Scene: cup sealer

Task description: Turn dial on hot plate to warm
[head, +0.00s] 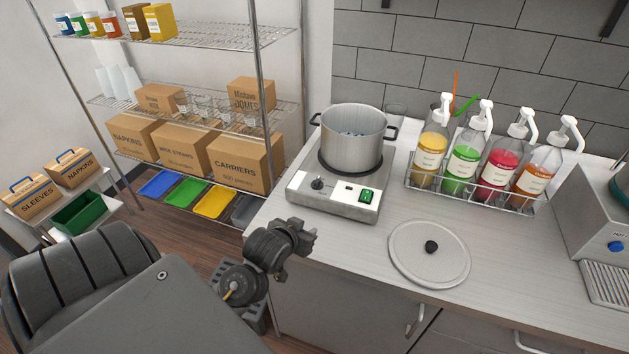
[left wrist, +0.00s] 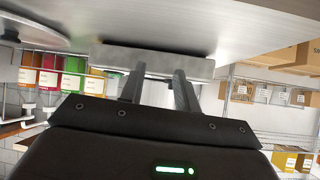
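The hot plate (head: 335,197) is a white and silver box on the counter, with a steel pot (head: 352,142) standing on its burner. Its black dial (head: 318,184) is on the left of the front panel, and a green switch (head: 367,196) is on the right. My left gripper (head: 309,236) is below and in front of the dial, near the counter edge, apart from the hot plate. The left wrist view is upside down; there the two fingers (left wrist: 160,82) are spread and empty before the hot plate's front (left wrist: 150,59). I cannot make out the dial there. My right gripper is not in view.
A round lid (head: 428,262) lies on the counter right of the hot plate. A wire rack (head: 470,203) of pump bottles stands behind it. A machine with a blue knob (head: 615,246) is at the far right. Shelves with boxes (head: 246,160) stand at the left.

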